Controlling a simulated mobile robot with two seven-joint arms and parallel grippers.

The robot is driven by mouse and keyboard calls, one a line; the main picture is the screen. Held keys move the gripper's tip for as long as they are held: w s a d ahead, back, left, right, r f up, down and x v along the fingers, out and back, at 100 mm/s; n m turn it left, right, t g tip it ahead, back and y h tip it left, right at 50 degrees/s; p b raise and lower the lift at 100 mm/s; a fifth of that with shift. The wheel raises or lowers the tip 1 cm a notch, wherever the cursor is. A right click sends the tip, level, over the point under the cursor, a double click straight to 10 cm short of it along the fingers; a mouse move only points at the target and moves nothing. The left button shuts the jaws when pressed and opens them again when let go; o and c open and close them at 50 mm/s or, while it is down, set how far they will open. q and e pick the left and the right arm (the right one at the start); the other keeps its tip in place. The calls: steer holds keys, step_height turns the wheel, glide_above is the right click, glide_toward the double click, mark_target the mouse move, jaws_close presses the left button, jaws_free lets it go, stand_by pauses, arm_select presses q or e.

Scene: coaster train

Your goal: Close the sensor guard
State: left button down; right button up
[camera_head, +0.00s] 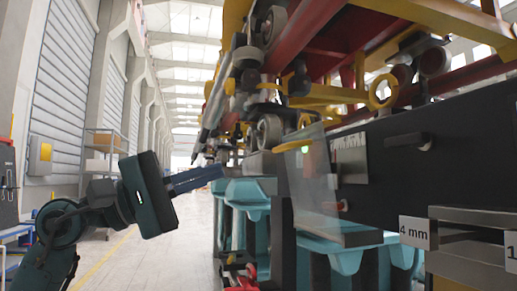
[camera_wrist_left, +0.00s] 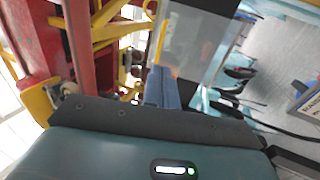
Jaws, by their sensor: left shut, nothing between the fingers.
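The sensor guard looks like a clear panel (camera_head: 318,190) standing at an angle out from the dark beam, to the right of the middle in the head view. A clear panel also shows at the top centre of the left wrist view (camera_wrist_left: 193,42). My left gripper (camera_head: 221,173) is shut and empty, its blue fingers pointing right towards the panel. In the head view a gap shows between the fingertips and the panel. In the left wrist view the shut fingers (camera_wrist_left: 162,82) overlap the panel's lower left side, and contact cannot be told. My right gripper is not in view.
A dark beam (camera_head: 440,150) with a black handle (camera_head: 408,141) runs along the right. The red and yellow coaster train chassis (camera_head: 330,50) hangs above with its wheels. Teal supports (camera_head: 250,190) stand below. The aisle floor (camera_head: 150,255) at left is clear.

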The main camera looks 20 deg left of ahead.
mark_target(279, 150)
arm_select(q)
steer(key=p+x, duration=0.2)
steer(key=x, duration=0.6)
steer(key=shift+r, duration=0.1)
steer(key=shift+w+d+r+p, duration=0.1)
steer(key=shift+w+d+p, duration=0.2)
steer(key=shift+d+p, duration=0.1)
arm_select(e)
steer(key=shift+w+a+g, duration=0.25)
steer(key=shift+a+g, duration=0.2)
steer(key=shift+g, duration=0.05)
